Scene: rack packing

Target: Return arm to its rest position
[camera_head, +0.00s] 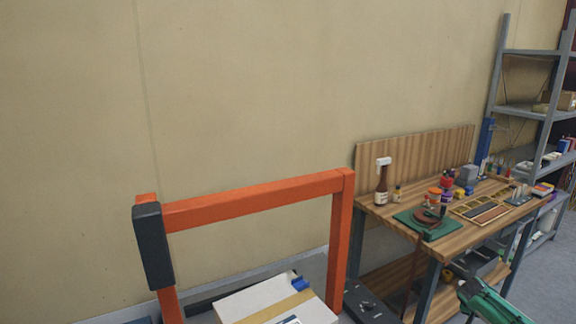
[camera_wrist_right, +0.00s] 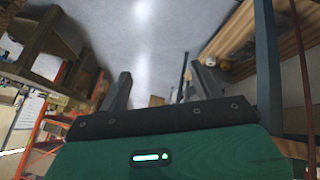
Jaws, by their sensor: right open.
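My right gripper (camera_wrist_right: 157,85) shows in the right wrist view. Its two dark fingers stand apart with nothing between them. Its green housing fills the bottom of that view. In the head view a green part of my right arm (camera_head: 490,303) comes in at the lower right corner, in front of the workbench's lower part. I see no object held. My left arm and left gripper are not in view.
A wooden workbench (camera_head: 462,241) with a bottle (camera_head: 382,183), a green mat and several small items stands at the right. A grey shelf rack (camera_head: 520,108) is behind it. An orange frame (camera_head: 255,198) rises beside a white taped box (camera_head: 240,306).

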